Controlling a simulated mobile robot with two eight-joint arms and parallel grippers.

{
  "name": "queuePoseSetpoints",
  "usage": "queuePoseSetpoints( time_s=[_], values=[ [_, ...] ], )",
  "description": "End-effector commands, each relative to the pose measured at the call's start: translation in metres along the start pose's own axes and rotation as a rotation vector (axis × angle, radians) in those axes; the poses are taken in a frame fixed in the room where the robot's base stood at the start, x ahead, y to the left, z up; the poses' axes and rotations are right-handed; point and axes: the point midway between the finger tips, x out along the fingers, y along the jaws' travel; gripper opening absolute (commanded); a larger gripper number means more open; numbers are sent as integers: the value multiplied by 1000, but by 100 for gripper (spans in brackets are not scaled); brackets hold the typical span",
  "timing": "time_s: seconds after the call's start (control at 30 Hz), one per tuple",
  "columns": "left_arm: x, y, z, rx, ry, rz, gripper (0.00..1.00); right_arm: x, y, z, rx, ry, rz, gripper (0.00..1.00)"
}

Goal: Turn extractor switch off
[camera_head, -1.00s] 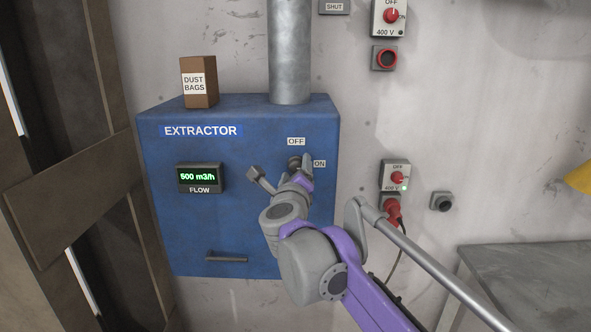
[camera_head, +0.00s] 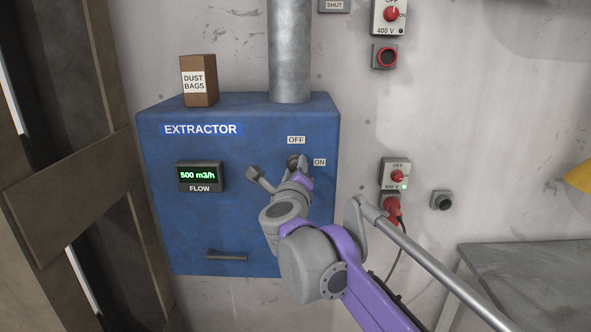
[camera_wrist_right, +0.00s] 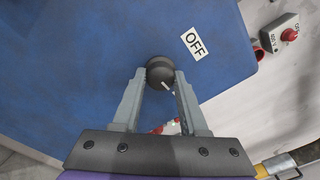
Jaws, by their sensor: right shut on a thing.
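The extractor switch is a dark round knob (camera_head: 293,161) on the front of the blue extractor box (camera_head: 240,240). An OFF label (camera_head: 296,140) is above it and an ON label (camera_head: 319,162) to its right. In the right wrist view the knob (camera_wrist_right: 160,72) has a white mark on its lower right side, pointing away from the OFF label (camera_wrist_right: 195,44). My right gripper (camera_head: 299,164) is shut on the knob; its two fingers (camera_wrist_right: 161,82) lie on either side of it. The flow display (camera_head: 200,177) reads 500 m3/h. My left gripper is not in view.
A dust bags box (camera_head: 198,82) and a metal duct (camera_head: 289,50) stand on top of the extractor. A small 400 V switch box (camera_head: 395,173) with a red plug (camera_head: 392,209) is on the wall to the right. A grey table (camera_head: 530,262) is at lower right.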

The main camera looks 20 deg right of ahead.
Motion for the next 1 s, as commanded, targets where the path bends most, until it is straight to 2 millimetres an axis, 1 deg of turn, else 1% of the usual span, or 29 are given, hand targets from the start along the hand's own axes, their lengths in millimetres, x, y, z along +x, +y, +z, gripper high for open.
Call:
queuePoseSetpoints(
  time_s=[0.27,1.0],
  values=[
    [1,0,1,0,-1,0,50,0,-1,0,-161,-5,-8,0],
    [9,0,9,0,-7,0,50,0,-1,-1,-858,-27,-31,0]
  ],
)
